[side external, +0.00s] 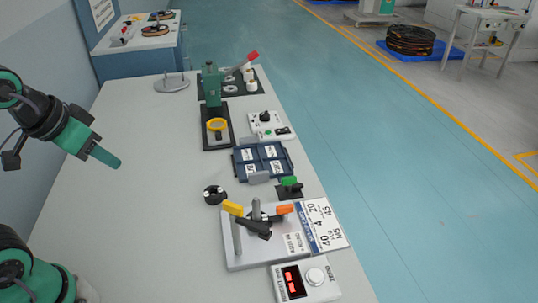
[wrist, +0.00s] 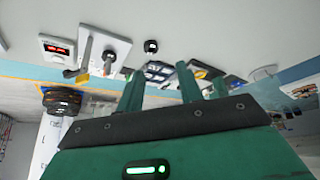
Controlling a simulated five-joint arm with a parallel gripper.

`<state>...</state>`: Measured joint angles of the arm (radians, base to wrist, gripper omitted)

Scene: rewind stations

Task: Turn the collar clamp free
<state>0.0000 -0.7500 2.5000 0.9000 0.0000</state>
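On a light grey fixture plate (side external: 262,258) near the front of the bench, a black clamp with a handle (side external: 252,227) sits around or beside a short grey post (side external: 256,208); the contact is too small to tell. A yellow tab (side external: 233,208) and an orange tab (side external: 285,209) flank it. I cannot be sure which part is the collar clamp. A separate black ring (side external: 215,195) lies beside the plate. The plate (wrist: 112,48) and ring (wrist: 151,46) also show in the wrist view. My gripper (side external: 112,161) is empty, well left of the fixture, above the bench. Its green fingers (wrist: 160,80) are apart.
A display box with a knob (side external: 318,276) stands in front of the fixture. Behind are a blue tray (side external: 240,168), a white control box (side external: 258,124), a green press stand (side external: 211,88) and a grey disc (side external: 172,86).

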